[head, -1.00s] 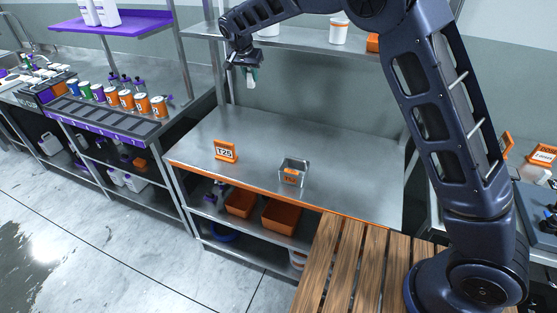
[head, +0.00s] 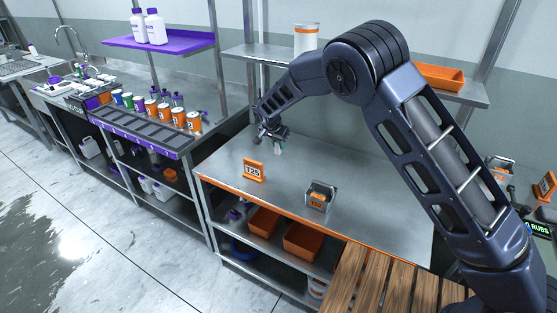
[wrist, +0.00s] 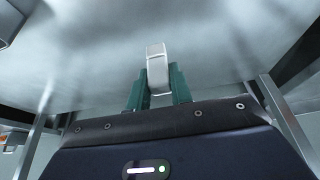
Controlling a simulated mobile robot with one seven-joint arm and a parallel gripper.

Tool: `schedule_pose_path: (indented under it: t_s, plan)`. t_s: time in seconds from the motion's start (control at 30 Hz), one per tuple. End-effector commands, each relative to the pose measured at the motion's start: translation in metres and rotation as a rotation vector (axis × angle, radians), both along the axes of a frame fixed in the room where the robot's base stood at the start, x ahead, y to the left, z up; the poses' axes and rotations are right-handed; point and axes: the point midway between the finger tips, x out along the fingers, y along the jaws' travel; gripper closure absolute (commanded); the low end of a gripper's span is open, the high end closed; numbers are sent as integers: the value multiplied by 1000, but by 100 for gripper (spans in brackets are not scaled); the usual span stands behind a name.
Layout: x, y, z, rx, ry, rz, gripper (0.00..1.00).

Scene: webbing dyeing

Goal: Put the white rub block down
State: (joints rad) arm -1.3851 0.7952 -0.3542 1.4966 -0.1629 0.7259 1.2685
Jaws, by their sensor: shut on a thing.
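The white rub block (wrist: 157,62) is held between the green fingers of my gripper (wrist: 158,88) in the wrist view, with its far end sticking out past the fingertips. In the head view my gripper (head: 279,147) is small and points down above the back left part of the steel table (head: 350,180). The block shows there only as a tiny pale spot. My gripper is shut on the block. I cannot tell whether the block touches the tabletop.
An orange T25 sign (head: 254,170) and a small metal bin (head: 320,197) with an orange label stand near the table's front edge. A shelf with a white tub (head: 306,38) and an orange tray (head: 437,76) hangs behind. The tabletop's middle is bare.

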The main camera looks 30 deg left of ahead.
Motion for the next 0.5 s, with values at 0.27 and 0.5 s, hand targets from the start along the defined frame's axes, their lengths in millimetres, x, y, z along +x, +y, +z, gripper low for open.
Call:
schedule_pose_path:
  t_s: [0.27, 0.5]
  plan:
    - [0, 1, -34, 2, -1, 1, 100]
    - [0, 0, -52, -1, 0, 0, 100]
